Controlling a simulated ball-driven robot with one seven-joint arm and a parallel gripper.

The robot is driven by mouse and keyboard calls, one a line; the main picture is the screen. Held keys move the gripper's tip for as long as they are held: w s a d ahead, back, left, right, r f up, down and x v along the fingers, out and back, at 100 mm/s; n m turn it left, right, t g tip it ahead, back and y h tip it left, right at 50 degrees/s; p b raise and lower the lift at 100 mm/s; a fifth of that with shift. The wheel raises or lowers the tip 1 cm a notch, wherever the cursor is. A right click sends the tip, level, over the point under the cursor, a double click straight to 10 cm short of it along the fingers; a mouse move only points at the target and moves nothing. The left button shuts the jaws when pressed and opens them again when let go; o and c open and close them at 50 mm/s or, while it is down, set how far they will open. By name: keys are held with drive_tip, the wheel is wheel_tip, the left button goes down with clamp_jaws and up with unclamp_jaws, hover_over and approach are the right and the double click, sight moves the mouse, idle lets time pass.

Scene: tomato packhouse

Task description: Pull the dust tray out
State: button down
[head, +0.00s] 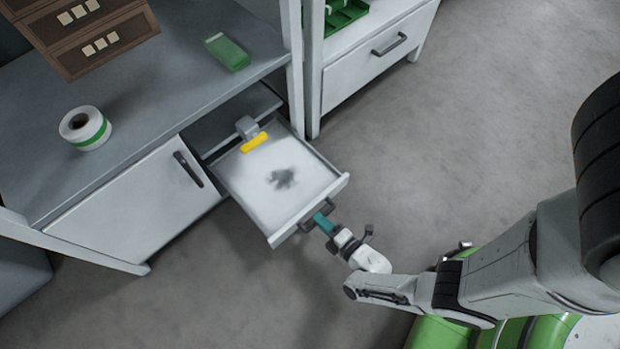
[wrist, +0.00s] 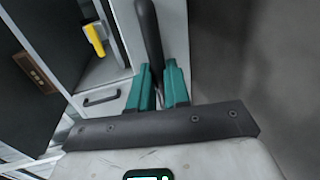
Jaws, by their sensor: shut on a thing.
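The dust tray (head: 245,187) is a shallow white drawer, pulled well out of the grey bench. A dark smudge of dust (head: 283,178) lies on its floor. A brush with yellow bristles (head: 255,143) and a grey body lies toward its back; its yellow part also shows in the wrist view (wrist: 94,40). My gripper (head: 320,220) is at the tray's front, its teal fingers shut on the dark bar handle (head: 306,219). In the wrist view the handle (wrist: 149,40) runs between the two teal fingers (wrist: 160,85).
A closed white drawer (head: 135,208) with a dark handle (head: 188,169) is left of the tray. A green-banded roll (head: 84,127), a green box (head: 227,52) and a brown case (head: 95,40) stand on the bench. The floor before the tray is clear apart from my arm.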

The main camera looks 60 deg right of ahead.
drive_tip(key=shift+f+v, duration=0.2)
drive_tip(key=shift+v, duration=0.65)
drive_tip(key=shift+f+v, duration=0.15)
drive_tip(key=shift+v, duration=0.7)
drive_tip(key=shift+s, duration=0.1)
drive_tip(key=c, duration=1.1)
unclamp_jaws()
